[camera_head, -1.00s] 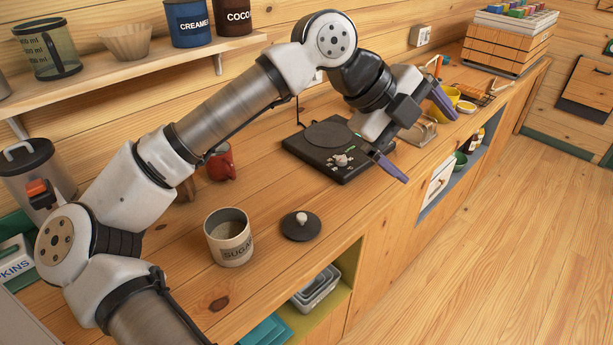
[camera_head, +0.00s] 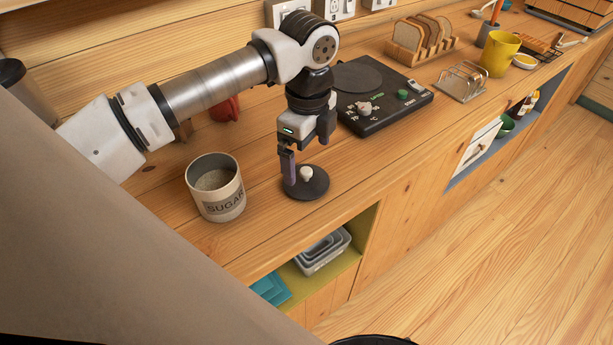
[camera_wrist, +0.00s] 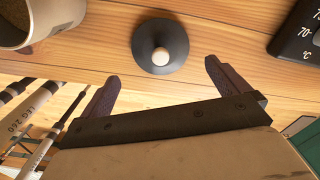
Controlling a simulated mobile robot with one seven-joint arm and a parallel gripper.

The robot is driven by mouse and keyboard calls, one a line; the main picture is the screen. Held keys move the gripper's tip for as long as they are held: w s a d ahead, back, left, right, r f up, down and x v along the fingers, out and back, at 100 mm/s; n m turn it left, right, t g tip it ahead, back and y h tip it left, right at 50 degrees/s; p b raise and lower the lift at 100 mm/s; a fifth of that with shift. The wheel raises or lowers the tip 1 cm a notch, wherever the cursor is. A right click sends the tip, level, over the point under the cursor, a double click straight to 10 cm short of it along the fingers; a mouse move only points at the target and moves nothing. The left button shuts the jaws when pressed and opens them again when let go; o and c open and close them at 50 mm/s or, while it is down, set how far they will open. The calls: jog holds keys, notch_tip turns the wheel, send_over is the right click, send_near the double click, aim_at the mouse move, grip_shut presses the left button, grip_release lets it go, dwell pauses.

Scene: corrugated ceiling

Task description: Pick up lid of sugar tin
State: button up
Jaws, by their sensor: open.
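The lid of the sugar tin (camera_head: 312,190) is a dark round disc with a pale knob, lying flat on the wooden counter. It also shows in the wrist view (camera_wrist: 146,56). The sugar tin (camera_head: 222,201) stands open, upright and filled with pale sugar, left of the lid; part of it shows in the wrist view (camera_wrist: 62,12). My gripper (camera_head: 305,170) points down over the lid, with its fingers spread. In the wrist view my gripper (camera_wrist: 158,82) is open and empty, and the lid lies ahead of and between the fingertips. Nothing is gripped.
A black hot plate or scale (camera_head: 385,107) with knobs stands behind right of the lid. A toast rack (camera_head: 462,82) and a yellow cup (camera_head: 498,54) are farther right. A red object (camera_head: 224,110) is behind the tin. The counter's front edge is close to the lid.

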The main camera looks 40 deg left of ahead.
aim_at(306, 170)
jog(key=shift+a+f+p, duration=0.2)
jog(key=shift+f+p, duration=0.95)
jog(key=shift+f, duration=1.95)
jog(key=shift+c, duration=0.3)
jog(key=c, duration=0.7)
